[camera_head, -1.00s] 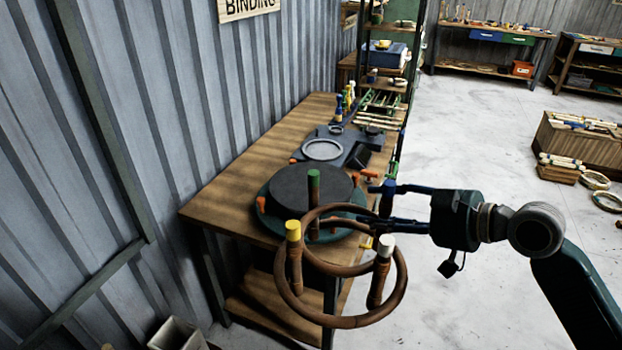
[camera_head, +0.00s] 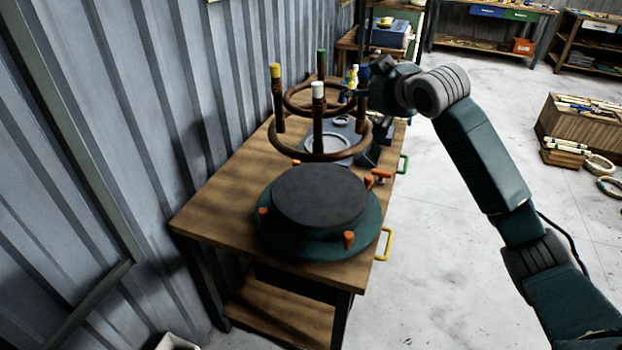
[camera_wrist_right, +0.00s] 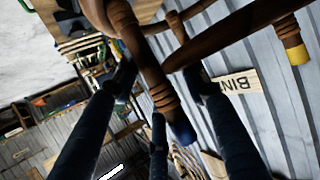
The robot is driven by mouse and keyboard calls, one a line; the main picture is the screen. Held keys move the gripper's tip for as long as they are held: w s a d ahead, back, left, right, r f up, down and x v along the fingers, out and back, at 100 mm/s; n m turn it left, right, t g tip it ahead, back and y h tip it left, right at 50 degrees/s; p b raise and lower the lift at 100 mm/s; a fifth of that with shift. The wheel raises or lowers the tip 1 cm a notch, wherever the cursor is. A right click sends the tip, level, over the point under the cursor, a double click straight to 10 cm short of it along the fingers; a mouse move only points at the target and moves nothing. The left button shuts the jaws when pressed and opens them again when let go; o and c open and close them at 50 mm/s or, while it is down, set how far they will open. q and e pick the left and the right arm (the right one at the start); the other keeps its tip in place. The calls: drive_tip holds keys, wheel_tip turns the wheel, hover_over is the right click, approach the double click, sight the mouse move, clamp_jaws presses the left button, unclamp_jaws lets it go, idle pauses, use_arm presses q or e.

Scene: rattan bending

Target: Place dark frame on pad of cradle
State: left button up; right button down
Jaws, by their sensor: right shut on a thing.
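The dark frame (camera_head: 318,132) is two brown rings joined by posts with yellow, green, white and blue tips. It hangs upright in the head view, appearing above and beyond the cradle, and overlaps the grey tool behind. The cradle (camera_head: 278,236) is a teal round base with orange pegs on the table's near end. Its round dark pad (camera_head: 320,198) is bare. My right gripper (camera_head: 370,86) is shut on the frame at its blue-tipped post. In the right wrist view the post (camera_wrist_right: 152,70) passes between the fingers. My left gripper is not in view.
The wooden table (camera_head: 212,205) stands along the corrugated wall (camera_head: 120,120). A grey tool with a light ring (camera_head: 326,147) lies behind the cradle. Yellow (camera_head: 384,244) and green (camera_head: 403,164) handles stick out from the table's right edge. Open floor (camera_head: 440,240) is to the right.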

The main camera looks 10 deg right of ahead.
drive_tip(key=shift+s+d+r+n+y+p, duration=0.1)
drive_tip(key=shift+s+r+n+y+p, duration=0.1)
drive_tip(key=shift+r+y, duration=0.25)
drive_tip(key=shift+s+d+r+n+y+p, duration=0.1)
drive_tip(key=shift+r+n+y+p, duration=0.15)
drive_tip(key=shift+r, duration=0.25)
wheel_tip(320, 180, down, 20)
drive_tip(key=p, duration=0.3)
drive_tip(key=shift+w, duration=0.3)
drive_tip(key=shift+a, duration=0.1)
drive_tip(key=c, duration=1)
unclamp_jaws()
drive_tip(key=shift+s+f+g, duration=0.2)
drive_tip(key=shift+f+g, duration=0.1)
drive_tip(key=shift+f, duration=0.05)
